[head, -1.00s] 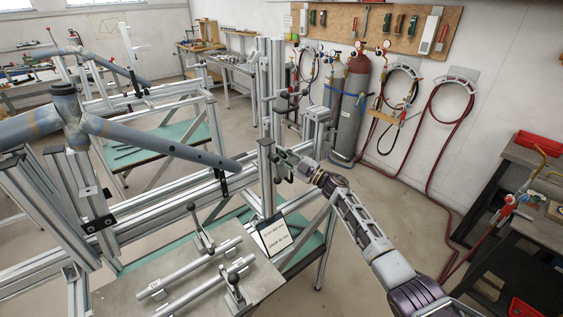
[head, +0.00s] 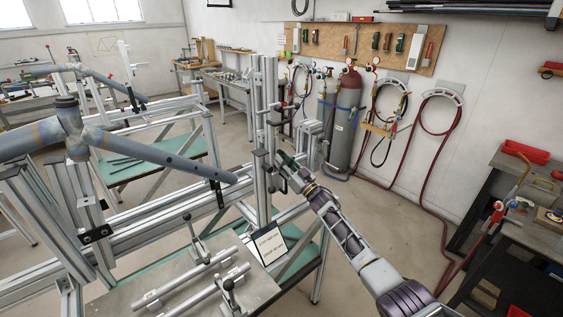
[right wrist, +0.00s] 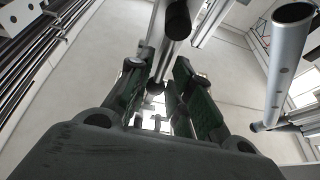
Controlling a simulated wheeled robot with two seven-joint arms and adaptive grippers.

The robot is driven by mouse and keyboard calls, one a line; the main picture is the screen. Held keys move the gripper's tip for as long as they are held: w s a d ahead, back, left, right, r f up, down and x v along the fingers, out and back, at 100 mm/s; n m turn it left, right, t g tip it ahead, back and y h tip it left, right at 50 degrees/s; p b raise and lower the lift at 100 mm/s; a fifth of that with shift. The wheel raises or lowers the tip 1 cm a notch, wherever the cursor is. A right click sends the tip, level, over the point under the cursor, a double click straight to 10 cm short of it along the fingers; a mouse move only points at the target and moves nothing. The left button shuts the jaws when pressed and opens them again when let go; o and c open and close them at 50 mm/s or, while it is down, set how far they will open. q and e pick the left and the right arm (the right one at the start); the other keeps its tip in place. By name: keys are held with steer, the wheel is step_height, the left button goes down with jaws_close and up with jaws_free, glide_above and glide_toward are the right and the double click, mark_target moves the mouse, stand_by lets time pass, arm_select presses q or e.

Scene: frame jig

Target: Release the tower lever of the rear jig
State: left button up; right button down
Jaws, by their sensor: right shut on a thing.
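The near jig has a frame of pale metal rails with a blue-grey bicycle frame (head: 140,150) on it. Its upright tower post (head: 263,190) stands at the jig's right end. My right gripper (head: 283,160) is at the upper right side of this tower. In the right wrist view, the dark green fingers (right wrist: 166,95) of my right gripper are around a slim metal lever with a dark rounded end (right wrist: 155,86). The gripper is shut on this lever. In the head view the fingers hide most of the lever. My left gripper is not in view.
A plate with two clamped tubes (head: 195,285) and a small sign (head: 270,243) are in front of the tower. A second jig (head: 150,120) stands behind. Gas cylinders (head: 345,125) stand by the wall. A dark bench (head: 505,200) is at the right. Floor between is clear.

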steer(key=shift+w+d, duration=0.1)
stand_by(0.4)
steer(key=c, duration=1.5)
jaws_free()
steer(key=shift+c, duration=0.2)
steer(key=v, duration=1.2)
steer(key=shift+f+m+t+h, duration=0.2)
steer(key=shift+m+t+h, duration=0.1)
